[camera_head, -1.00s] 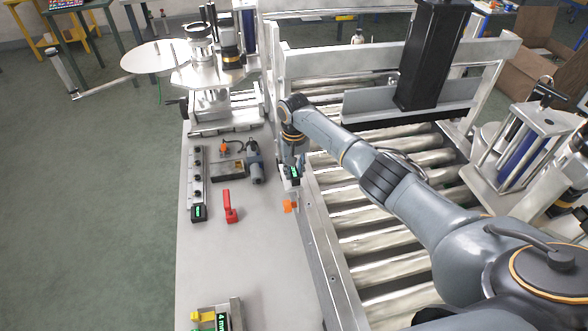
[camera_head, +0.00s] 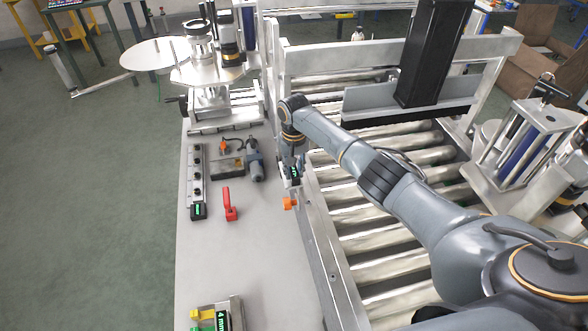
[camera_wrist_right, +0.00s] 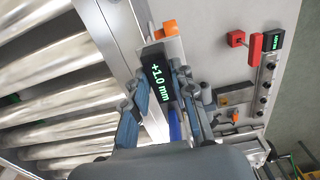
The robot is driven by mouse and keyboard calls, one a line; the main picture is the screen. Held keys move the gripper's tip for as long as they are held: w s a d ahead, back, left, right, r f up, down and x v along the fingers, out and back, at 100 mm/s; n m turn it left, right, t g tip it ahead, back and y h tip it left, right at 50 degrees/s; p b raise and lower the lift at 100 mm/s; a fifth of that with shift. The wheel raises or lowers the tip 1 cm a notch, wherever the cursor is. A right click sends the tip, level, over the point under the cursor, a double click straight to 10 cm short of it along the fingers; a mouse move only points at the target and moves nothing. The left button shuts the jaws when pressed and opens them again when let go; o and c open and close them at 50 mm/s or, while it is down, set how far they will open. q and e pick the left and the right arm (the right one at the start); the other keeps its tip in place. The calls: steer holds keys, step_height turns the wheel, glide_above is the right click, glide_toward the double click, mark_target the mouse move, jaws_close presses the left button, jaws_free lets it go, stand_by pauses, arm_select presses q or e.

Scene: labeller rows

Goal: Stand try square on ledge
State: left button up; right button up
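My right gripper (camera_head: 292,172) points down at the bench edge beside the roller conveyor. In the right wrist view its fingers (camera_wrist_right: 166,72) stand either side of a dark readout box (camera_wrist_right: 160,82) showing "+1.0 mm". A blue strip (camera_wrist_right: 174,125) shows between the fingers, below the box. I cannot tell whether they grip anything. No try square can be made out for certain; the gripper may hide it. The ledge is not clearly identifiable; a metal side rail (camera_head: 322,255) runs along the conveyor near the gripper. My left gripper is not in view.
An orange block (camera_head: 289,203) sits just in front of the gripper. A red L-shaped part (camera_head: 230,205), a knobbed metal strip (camera_head: 196,175) and a dark tray (camera_head: 227,169) lie to its left. A "4 mm" readout (camera_head: 223,319) is at the front. The bench middle is clear.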

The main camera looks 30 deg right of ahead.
steer(key=o, duration=0.4)
steer(key=s+r+p, duration=0.3)
steer(key=r+p, duration=0.5)
steer(key=r, duration=1)
steer(key=shift+a, duration=0.4)
stand_by(0.3)
steer(key=shift+s, duration=0.1)
stand_by(0.5)
